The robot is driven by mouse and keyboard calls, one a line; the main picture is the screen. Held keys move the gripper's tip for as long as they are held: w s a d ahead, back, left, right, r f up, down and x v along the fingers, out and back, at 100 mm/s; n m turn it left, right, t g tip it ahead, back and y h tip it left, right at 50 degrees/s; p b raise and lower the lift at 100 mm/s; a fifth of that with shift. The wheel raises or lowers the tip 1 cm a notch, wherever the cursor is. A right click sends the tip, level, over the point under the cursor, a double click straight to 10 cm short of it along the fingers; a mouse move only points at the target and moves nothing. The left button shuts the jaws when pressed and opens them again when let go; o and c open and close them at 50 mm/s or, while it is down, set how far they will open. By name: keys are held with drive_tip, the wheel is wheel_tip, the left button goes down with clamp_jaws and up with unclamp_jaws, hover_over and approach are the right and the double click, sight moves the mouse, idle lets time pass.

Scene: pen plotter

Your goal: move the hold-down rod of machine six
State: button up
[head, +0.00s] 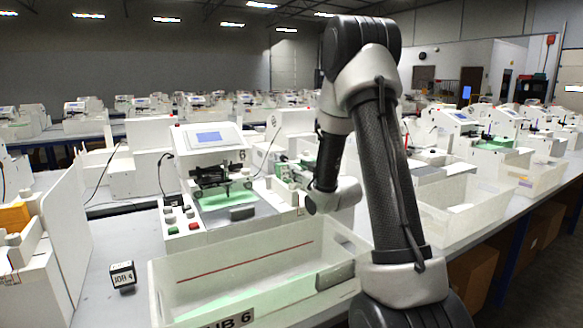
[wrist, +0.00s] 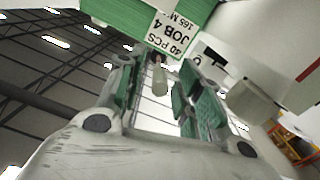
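Machine six (head: 210,140) is a white plotter with a tilted screen and a 6 on its front, left of centre in the head view. A dark bar assembly (head: 222,183) crosses it above a green bed; I cannot tell which part is the hold-down rod. My gripper (head: 288,170) is at the machine's right side, partly hidden by my arm. In the wrist view its green-padded fingers (wrist: 160,98) are apart. A small pale rod-like piece (wrist: 160,78) shows in the gap, with no clear contact. Behind it is a green surface (wrist: 110,28) with a JOB 4 label (wrist: 174,36).
A white tub (head: 250,270) marked 6, with a red line inside and a grey block, stands in front of the machine. Red and green buttons (head: 182,222) sit at its left. A JOB 4 block (head: 122,275) stands on the table. Neighbouring machines flank both sides.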

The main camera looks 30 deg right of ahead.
drive_tip(key=shift+w, duration=0.3)
clamp_jaws()
drive_tip(key=shift+r, duration=0.1)
